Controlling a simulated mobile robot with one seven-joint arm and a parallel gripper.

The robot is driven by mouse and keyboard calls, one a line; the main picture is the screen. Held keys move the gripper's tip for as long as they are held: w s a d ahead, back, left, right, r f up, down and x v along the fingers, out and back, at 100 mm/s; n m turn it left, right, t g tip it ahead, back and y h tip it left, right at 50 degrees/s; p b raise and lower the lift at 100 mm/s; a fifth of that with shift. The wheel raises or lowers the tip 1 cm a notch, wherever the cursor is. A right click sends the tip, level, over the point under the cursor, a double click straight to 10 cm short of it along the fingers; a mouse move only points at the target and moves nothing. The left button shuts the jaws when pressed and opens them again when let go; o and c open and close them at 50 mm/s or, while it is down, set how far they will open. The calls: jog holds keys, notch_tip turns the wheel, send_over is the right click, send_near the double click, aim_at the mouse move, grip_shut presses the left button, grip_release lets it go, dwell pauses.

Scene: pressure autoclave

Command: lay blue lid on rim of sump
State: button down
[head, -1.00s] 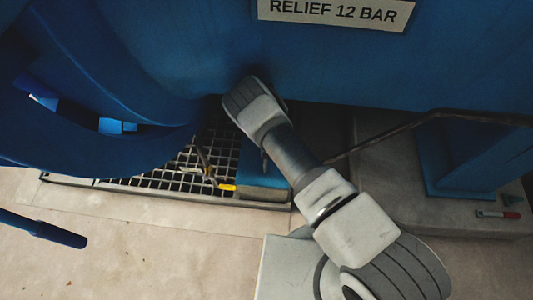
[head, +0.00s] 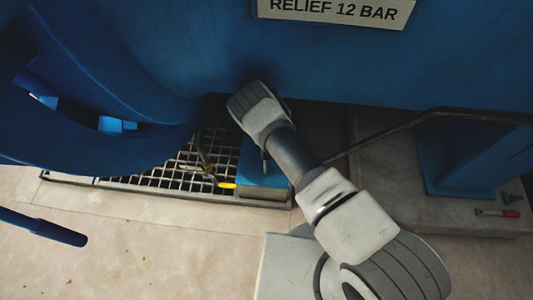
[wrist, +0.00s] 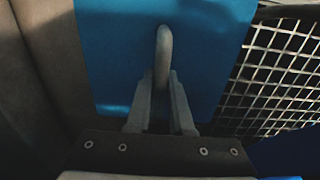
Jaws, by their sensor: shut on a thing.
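The blue lid (head: 262,174) is a flat plate at the right end of the sump grating in the head view. It fills the upper middle of the wrist view (wrist: 205,60). A grey upright handle (wrist: 163,50) stands on it. My gripper (wrist: 161,82) is shut on this handle; my arm mostly hides the gripper in the head view. The sump's rim (head: 150,190) runs along the front of the grating. The lid's front edge lies near the rim's right end; I cannot tell whether it touches.
The metal grating (head: 180,170) lies left of the lid, with a yellow-handled valve (head: 227,185) close by. The blue vessel (head: 340,65) with a relief label overhangs from behind. A dark hose (head: 390,133) and a blue foot (head: 465,155) on a plinth stand right.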

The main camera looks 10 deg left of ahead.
jog(key=shift+f, duration=0.4)
jog(key=c, duration=0.7)
grip_release()
jog(key=shift+f, duration=0.15)
